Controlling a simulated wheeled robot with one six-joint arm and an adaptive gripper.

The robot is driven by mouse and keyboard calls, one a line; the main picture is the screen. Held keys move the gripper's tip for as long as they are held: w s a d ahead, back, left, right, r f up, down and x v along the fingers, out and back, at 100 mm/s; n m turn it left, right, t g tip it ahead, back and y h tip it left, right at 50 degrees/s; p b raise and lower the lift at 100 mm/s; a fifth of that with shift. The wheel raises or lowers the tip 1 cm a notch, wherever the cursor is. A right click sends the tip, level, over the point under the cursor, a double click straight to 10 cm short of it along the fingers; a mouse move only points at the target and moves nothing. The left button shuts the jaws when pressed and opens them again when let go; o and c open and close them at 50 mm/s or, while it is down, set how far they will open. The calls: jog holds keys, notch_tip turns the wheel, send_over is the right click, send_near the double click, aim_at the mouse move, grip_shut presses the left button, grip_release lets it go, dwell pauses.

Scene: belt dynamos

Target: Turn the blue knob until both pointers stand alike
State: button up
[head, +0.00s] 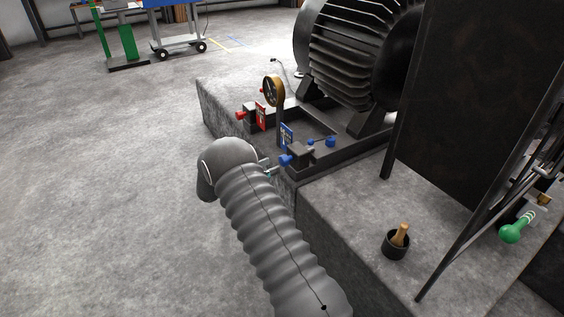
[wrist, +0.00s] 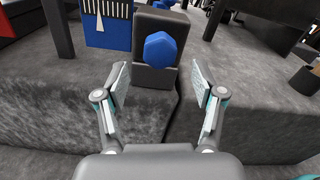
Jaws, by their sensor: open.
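The blue knob (wrist: 160,46) is faceted and sits on the front of a dark block (wrist: 156,78) in the wrist view. It also shows in the head view (head: 285,160), at the near end of the motor's base. My gripper (wrist: 158,84) is open, its fingers either side of the knob's line but short of it, with nothing between them. In the head view the gripper is mostly hidden behind my arm. A blue plate (wrist: 108,24) with a white scale stands left of the knob. A red plate (head: 261,116) stands farther back. The pointers' positions are too small to tell.
A red knob (head: 240,115) and a brass-rimmed gauge (head: 273,92) stand beyond the blue plate. A finned motor (head: 358,55) and a dark panel (head: 460,90) rise on the right. A black pot (head: 396,246) stands on the plinth. The floor at left is clear.

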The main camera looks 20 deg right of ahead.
aim_at(281, 162)
jog(key=shift+w+d, duration=0.25)
jog(key=shift+d, duration=1.1)
jog(key=shift+w+d, duration=0.25)
jog(key=shift+d, duration=1.05)
jog(key=shift+c, duration=0.3)
jog(key=c, duration=1.1)
